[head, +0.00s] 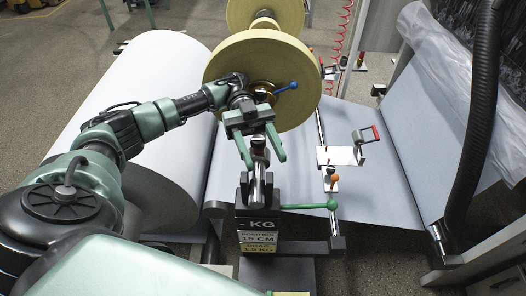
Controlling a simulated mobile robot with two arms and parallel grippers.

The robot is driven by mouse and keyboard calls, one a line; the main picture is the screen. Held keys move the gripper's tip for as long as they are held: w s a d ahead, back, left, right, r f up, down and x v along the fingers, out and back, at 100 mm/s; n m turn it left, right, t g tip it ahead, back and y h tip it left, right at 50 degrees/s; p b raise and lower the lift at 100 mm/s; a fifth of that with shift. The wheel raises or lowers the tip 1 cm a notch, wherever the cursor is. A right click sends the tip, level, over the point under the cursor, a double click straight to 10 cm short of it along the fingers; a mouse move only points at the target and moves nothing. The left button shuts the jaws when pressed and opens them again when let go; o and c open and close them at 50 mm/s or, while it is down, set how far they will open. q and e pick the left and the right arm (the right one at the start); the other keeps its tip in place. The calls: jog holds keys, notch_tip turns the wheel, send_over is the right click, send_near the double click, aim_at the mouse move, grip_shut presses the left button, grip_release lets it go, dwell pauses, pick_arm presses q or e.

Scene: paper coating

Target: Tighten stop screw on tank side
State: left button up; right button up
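My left gripper (264,163) reaches in from the left and points down, its two green fingers spread apart. A chrome post (262,187) with a dark top stands between or just behind the fingers; I cannot tell whether they touch it. No screw is clearly marked as the stop screw. An orange knob (334,184) sits on a small bracket to the right. A green-handled lever (312,206) ends in a ball below it. My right gripper does not show.
A large paper roll (165,105) lies behind my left arm. A tan disc (262,68) with a blue handle (286,87) stands above the gripper. A weight block (257,226) carries the post. A red-handled clamp (370,135) and black hose (478,130) are at right.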

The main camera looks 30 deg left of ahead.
pick_arm(q)
notch_tip(320, 180, up, 20)
jog(key=shift+b, duration=0.3)
dwell(0.3)
